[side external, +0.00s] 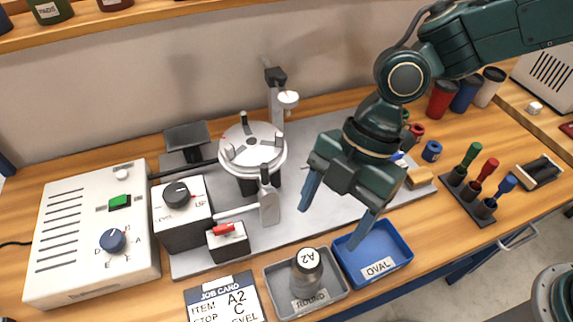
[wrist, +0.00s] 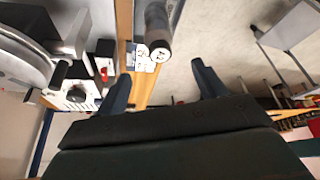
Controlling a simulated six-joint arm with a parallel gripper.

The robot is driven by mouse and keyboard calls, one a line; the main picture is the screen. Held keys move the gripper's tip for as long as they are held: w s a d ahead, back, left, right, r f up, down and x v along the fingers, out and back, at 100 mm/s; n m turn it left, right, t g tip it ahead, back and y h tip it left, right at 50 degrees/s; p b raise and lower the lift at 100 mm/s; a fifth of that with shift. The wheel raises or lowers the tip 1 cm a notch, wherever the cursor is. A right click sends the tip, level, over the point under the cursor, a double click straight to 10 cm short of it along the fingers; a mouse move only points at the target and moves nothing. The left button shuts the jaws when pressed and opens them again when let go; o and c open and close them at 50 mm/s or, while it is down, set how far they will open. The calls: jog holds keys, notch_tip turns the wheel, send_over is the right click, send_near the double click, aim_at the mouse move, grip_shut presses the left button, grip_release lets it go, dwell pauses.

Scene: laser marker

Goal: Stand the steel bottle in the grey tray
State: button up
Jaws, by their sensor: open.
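The steel bottle (side external: 305,276), with a pale top marked A2, stands upright in the grey tray (side external: 338,287) labelled ROUND, as far as the side view shows. My gripper (side external: 338,211) is open and empty, above and to the right of the bottle and apart from it. Its near finger hangs over the back edge of the blue tray in the picture. In the wrist view the bottle (wrist: 157,32) shows at the top, beyond the open fingertips of my gripper (wrist: 162,86). The bottle's base is hard to see there.
The blue tray (side external: 392,262) labelled OVAL sits right of the grey one. A job card (side external: 225,297) lies to the left. Behind stand the round silver fixture (side external: 252,148) and a red-switched box (side external: 228,242). A tool rack (side external: 478,200) stands at the right.

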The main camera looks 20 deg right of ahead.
dwell(0.4)
jog(key=w+d+r+m+t+h, duration=0.1)
jog(key=d+r+m+t, duration=0.1)
jog(key=d+r+m, duration=0.5)
jog(key=d+r+m+t, duration=0.2)
jog(key=d+r+m, duration=0.1)
jog(key=d, duration=0.8)
jog(key=s+d+r+m+t+h, duration=0.1)
jog(key=s+d+m, duration=0.4)
jog(key=d, duration=0.3)
jog(key=s+d+r+m+t+h, duration=0.2)
jog(key=s+d+m, duration=0.3)
jog(key=d+m, duration=0.3)
jog(key=shift+t, duration=0.3)
jog(key=shift+d, duration=0.1)
